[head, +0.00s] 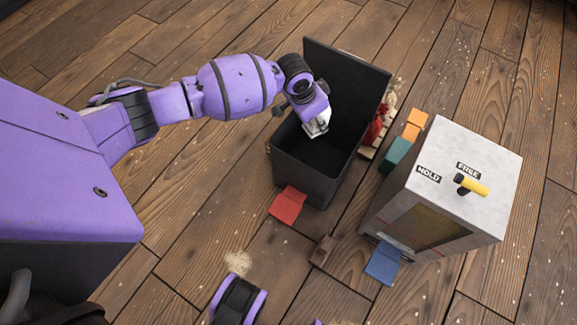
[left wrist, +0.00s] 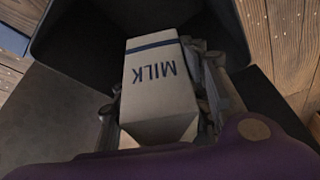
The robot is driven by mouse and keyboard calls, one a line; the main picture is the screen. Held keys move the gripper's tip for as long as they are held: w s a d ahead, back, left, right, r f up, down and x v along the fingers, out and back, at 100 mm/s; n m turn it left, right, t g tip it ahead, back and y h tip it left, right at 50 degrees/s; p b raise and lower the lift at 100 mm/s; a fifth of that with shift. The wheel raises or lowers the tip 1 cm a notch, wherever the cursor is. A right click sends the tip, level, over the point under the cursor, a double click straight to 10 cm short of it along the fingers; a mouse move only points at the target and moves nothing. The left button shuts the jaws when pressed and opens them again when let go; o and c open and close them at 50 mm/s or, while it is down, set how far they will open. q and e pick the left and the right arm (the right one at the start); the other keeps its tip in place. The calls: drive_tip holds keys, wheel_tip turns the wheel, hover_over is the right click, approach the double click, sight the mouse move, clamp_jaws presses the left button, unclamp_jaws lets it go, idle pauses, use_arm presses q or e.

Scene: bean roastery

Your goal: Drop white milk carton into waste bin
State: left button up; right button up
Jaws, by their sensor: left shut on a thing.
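The white milk carton (left wrist: 158,85) shows in the left wrist view, with a dark stripe and the word MILK upside down. My left gripper (left wrist: 160,108) is shut on it, one finger along each side. In the head view my left gripper (head: 316,128) is over the opening of the black waste bin (head: 304,172), whose lid (head: 350,85) stands open behind. The carton is mostly hidden there by the gripper. The bin's dark inside also surrounds the carton in the left wrist view. My right gripper is not in view.
A pale cabinet (head: 468,150) with a yellow handle (head: 472,186) stands right of the bin. A red piece (head: 288,204), a brown block (head: 321,250) and a blue piece (head: 383,264) lie on the wooden floor in front. Teal (head: 397,154) and orange (head: 412,124) pieces are between bin and cabinet.

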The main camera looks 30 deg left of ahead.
use_arm(q)
drive_tip(key=shift+w+d+m, duration=0.1)
drive_tip(key=shift+w+m, duration=0.15)
drive_tip(key=shift+m, duration=0.05)
wheel_tip(320, 180, down, 5)
drive_tip(key=b, duration=0.4)
drive_tip(key=shift+f, duration=0.1)
drive_tip(key=shift+f+b, duration=0.25)
drive_tip(key=shift+b, duration=0.2)
drive_tip(key=o, duration=1.1)
drive_tip(key=v, duration=1.2)
drive_tip(key=shift+s, duration=0.1)
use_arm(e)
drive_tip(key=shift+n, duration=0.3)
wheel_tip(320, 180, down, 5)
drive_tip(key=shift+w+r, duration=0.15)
